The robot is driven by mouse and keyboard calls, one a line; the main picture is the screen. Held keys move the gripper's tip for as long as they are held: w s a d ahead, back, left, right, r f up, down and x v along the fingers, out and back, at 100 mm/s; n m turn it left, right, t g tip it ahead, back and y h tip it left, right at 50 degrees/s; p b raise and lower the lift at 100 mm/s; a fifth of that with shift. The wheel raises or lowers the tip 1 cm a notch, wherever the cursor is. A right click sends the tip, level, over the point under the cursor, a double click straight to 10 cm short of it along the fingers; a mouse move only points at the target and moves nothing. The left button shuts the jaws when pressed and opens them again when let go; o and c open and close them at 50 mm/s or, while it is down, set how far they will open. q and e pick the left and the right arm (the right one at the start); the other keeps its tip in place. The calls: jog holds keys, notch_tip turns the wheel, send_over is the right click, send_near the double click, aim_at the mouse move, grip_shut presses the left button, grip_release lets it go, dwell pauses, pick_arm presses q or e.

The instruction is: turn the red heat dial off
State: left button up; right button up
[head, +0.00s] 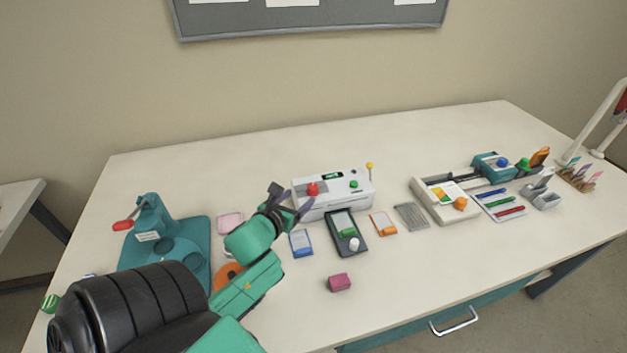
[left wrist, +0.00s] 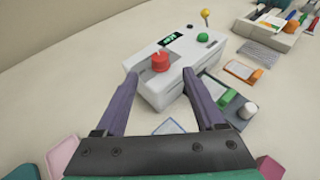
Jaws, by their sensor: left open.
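The red heat dial (head: 313,189) sits on the top left of the white laminator (head: 345,200) in the head view. It also shows in the left wrist view (left wrist: 160,61), with a small dark display beside it. A green knob (head: 354,184) and a yellow-tipped lever (head: 370,167) are on the same machine. My left gripper (head: 291,201) is open and empty, just left of the laminator. In the left wrist view its two fingers point toward the laminator, with the dial beyond and between the tips, apart from them. My right gripper is not in view.
A teal press (head: 170,236) with a red handle stands at the left. A dark tray (head: 346,246) and card pouches lie in front of the laminator. A pink block (head: 339,282) lies nearer me. A paper trimmer (head: 440,208) stands to the right. The front right of the table is clear.

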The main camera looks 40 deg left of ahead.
aim_at(312, 187)
pick_arm(q)
jog(key=x, duration=0.5)
jog(key=shift+w+a+f, duration=0.1)
jog(key=shift+w+a, duration=0.1)
jog(key=shift+w, duration=0.15)
jog(key=x, duration=0.4)
jog(key=shift+w+f+p, duration=0.1)
jog(key=shift+f+p, duration=0.15)
jog(key=shift+p, duration=0.05)
jog(key=shift+w, duration=0.3)
jog(key=shift+a+f, duration=0.1)
jog(key=shift+w, duration=0.1)
jog(key=shift+c, duration=1.2)
grip_shut()
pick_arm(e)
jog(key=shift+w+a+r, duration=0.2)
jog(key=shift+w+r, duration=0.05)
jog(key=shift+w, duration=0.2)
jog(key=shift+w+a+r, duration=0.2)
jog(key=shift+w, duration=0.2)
